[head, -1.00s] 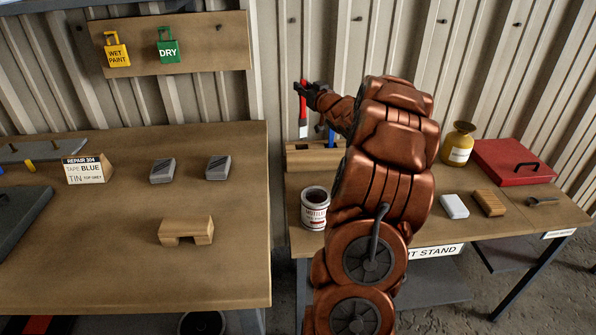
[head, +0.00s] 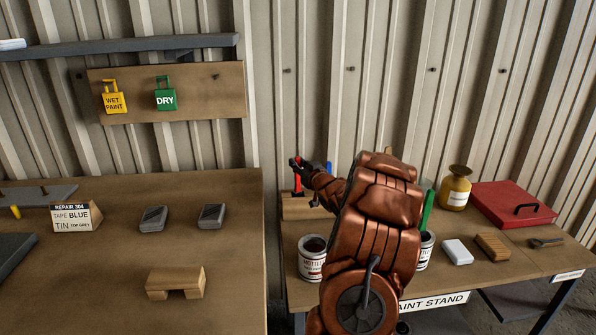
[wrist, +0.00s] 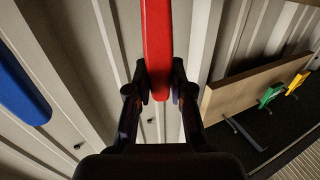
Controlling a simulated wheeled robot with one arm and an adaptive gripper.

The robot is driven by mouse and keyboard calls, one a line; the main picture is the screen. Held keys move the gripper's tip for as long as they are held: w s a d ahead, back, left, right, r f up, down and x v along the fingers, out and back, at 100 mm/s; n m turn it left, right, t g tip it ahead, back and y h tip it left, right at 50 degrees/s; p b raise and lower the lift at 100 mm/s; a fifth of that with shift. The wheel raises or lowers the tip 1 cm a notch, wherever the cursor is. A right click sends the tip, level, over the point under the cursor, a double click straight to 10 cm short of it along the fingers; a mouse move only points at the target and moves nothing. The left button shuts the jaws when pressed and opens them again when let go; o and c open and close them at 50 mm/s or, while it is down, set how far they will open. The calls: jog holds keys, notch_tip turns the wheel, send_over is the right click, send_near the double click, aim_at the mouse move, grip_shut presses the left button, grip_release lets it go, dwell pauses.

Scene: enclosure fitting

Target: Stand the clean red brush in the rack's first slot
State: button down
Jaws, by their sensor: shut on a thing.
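The red brush (head: 297,183) is upright at the left end of the wooden rack (head: 296,210). Its lower end meets the rack there; how deep it sits in the slot I cannot tell. My gripper (head: 300,166) is shut on the upper part of its red handle. In the wrist view the red handle (wrist: 157,45) is between the two fingers of my gripper (wrist: 159,90). A blue handle (head: 328,168) stands in the rack just right of the red brush, and it also shows at the left of the wrist view (wrist: 20,88). My arm hides the rack's right part.
On the paint stand are a paint tin (head: 312,260), a second tin (head: 425,250) with a green handle (head: 428,208), a white block (head: 457,252), a yellow bottle (head: 454,188) and a red case (head: 512,207). The corrugated wall stands close behind the rack.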

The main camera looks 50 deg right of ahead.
jog(key=shift+f, duration=1.15)
jog(key=c, duration=1)
grip_release()
jog(key=shift+c, duration=0.2)
jog(key=shift+r, duration=0.2)
jog(key=shift+s, duration=0.15)
jog(key=b+v, duration=0.1)
jog(key=v, duration=1)
jog(key=shift+s, duration=0.3)
jog(key=shift+a, duration=0.15)
